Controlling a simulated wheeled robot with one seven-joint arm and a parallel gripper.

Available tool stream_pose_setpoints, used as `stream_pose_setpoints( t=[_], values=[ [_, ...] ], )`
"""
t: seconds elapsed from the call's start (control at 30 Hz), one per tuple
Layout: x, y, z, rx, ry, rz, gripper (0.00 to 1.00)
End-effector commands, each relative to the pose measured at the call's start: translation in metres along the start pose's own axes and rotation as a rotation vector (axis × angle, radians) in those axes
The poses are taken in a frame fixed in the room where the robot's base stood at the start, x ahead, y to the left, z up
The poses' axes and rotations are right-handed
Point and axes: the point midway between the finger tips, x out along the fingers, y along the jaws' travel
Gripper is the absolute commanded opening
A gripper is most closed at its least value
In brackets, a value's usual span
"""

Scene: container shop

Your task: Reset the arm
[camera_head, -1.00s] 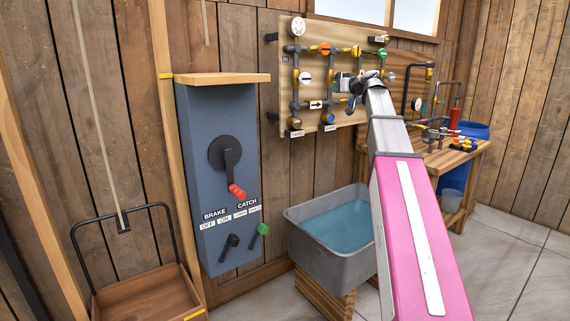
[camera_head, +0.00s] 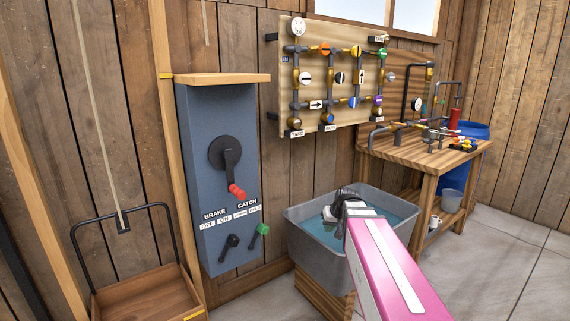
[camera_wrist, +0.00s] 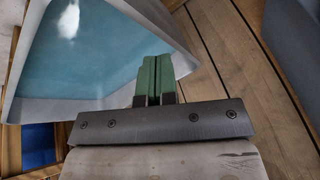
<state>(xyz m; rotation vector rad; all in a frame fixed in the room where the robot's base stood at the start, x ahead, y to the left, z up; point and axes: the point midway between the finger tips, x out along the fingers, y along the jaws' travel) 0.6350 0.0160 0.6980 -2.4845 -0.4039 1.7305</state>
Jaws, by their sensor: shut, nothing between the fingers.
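My arm reaches from the lower right, its pink link in front of the grey water basin (camera_head: 300,240) in the head view. The wrist is over the basin, in front of the blue water. My gripper (camera_wrist: 155,65) shows in the wrist view as two green fingers side by side, shut and empty. There the fingers are near the basin's right rim, with the wooden plank wall beyond. In the head view the fingertips are hidden behind the wrist.
A valve panel (camera_head: 340,115) hangs on the wall above the basin. A wooden workbench (camera_head: 410,150) with pipework and a blue barrel (camera_head: 474,131) stand right. Floor is free at far right.

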Motion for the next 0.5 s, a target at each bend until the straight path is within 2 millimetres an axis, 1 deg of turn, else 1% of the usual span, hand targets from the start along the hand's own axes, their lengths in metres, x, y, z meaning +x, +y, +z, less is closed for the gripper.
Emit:
stream_pose_setpoints(
  t=[0.03,0.07,0.1,0.17,0.2,0.3,0.4,0.5],
  values=[
    [0.011,0.001,0.03,0.016,-0.048,0.023,0.0],
    [0.016,0.002,0.043,0.027,-0.073,0.038,0.0],
    [0.023,0.003,0.061,0.039,-0.106,0.06,0.0],
    [0.033,0.005,0.088,0.057,-0.156,0.093,0.0],
    [0.038,0.007,0.105,0.068,-0.188,0.115,0.0],
    [0.048,0.011,0.142,0.093,-0.254,0.167,0.0],
    [0.053,0.014,0.17,0.11,-0.303,0.209,0.0],
    [0.056,0.016,0.186,0.121,-0.332,0.237,0.0]
  ],
)
